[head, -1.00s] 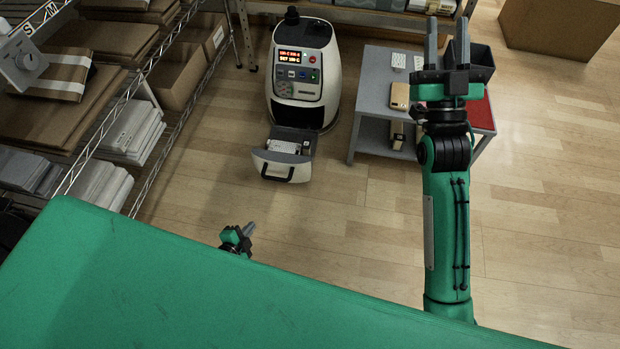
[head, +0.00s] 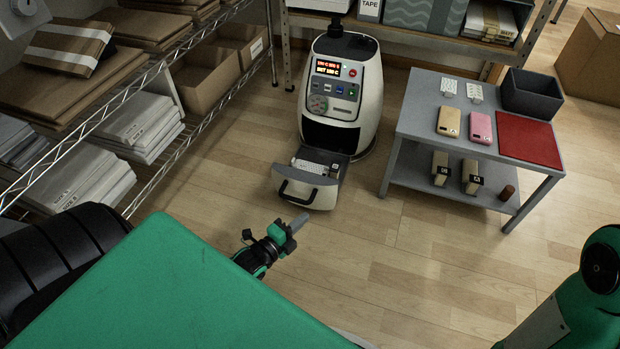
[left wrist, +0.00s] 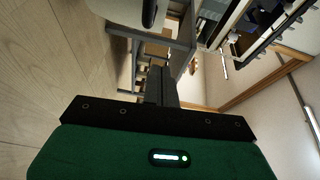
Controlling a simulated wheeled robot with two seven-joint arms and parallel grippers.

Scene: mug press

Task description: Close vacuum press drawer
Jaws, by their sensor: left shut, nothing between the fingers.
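The vacuum press (head: 341,85) is a white and dark machine with a lit red display, standing on the floor in the head view. Its drawer (head: 308,187) is pulled out at the front, with a dark handle and a light keyboard-like piece inside. My left gripper (head: 296,222) is shut and empty, in front of the drawer and apart from it, pointing toward the upper right. In the left wrist view its closed fingers (left wrist: 160,85) point away over the floor. My right arm shows at the lower right of the head view, but its gripper is out of frame.
A grey table (head: 420,116) with phone cases, a red mat (head: 529,140) and a dark bin (head: 531,93) stands right of the press. A wire shelf (head: 185,133) with cardboard and white stacks is at left. Floor between the drawer and my left gripper is clear.

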